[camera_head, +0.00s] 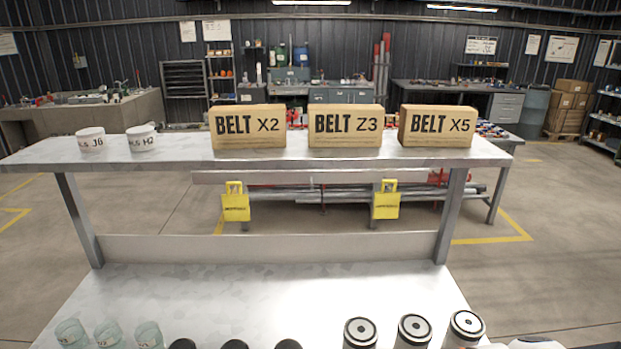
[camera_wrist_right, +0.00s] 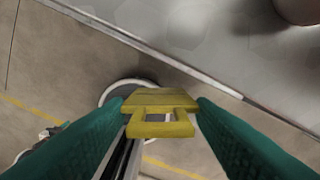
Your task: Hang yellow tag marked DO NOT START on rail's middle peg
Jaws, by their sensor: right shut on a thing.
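My right gripper (camera_wrist_right: 160,112) shows in the right wrist view, its green fingers shut on a yellow tag (camera_wrist_right: 150,101). The tag has a loop handle facing the camera; its print cannot be read. Floor and a grey surface edge lie beneath it. In the head view the grey rail (camera_head: 310,177) runs under the upper shelf. One yellow tag (camera_head: 236,206) hangs near its left end and another yellow tag (camera_head: 386,204) near its right end. Their print is too small to read. No tag hangs between them, and the middle peg cannot be made out. My left gripper is out of view.
On the upper shelf (camera_head: 180,157) stand boxes BELT X2 (camera_head: 248,127), BELT Z3 (camera_head: 345,126) and BELT X5 (camera_head: 436,126), and two white cups (camera_head: 141,139). Glass jars (camera_head: 108,334) and metal cylinders (camera_head: 413,331) line the lower table's front. Its middle (camera_head: 260,290) is clear.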

